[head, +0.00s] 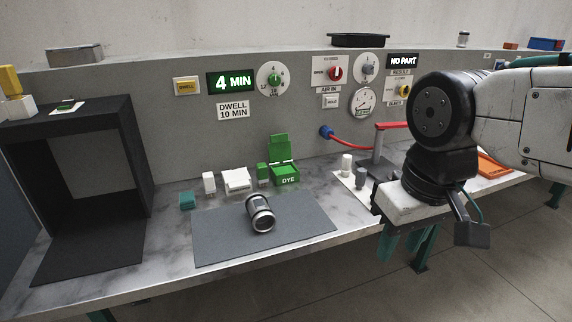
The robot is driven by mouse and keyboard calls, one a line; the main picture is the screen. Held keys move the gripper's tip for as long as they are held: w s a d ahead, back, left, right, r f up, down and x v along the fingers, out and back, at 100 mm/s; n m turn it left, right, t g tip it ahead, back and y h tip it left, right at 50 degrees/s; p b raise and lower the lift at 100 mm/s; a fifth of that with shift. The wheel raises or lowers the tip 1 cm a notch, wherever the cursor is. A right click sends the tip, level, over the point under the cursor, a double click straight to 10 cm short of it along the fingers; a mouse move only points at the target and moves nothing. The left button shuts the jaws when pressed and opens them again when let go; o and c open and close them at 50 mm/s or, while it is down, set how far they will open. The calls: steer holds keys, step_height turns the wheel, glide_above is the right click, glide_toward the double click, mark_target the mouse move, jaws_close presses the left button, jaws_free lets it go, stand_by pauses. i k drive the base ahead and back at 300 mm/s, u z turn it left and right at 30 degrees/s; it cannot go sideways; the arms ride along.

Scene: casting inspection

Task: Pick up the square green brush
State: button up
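A small upright green block (263,173) stands on the bench just left of the green DYE box (285,175), whose lid is up. A squarish teal block (187,201) lies farther left, by the corner of the grey mat. I cannot tell from this view which of these is the square green brush; no bristles can be made out. My gripper (400,243) points down at the front edge of the bench, to the right of both blocks and well away from them.
A metal cylinder (261,213) lies on the grey mat (215,243). White blocks (209,183) stand behind the mat. A dark open booth (135,165) is at left. A stand with a red arm (381,150) and a red hose (352,142) are near my arm. The front bench strip is clear.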

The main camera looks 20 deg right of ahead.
mark_target(262, 176)
steer(key=u, duration=0.1)
steer(key=i, duration=0.85)
steer(key=u, duration=0.4)
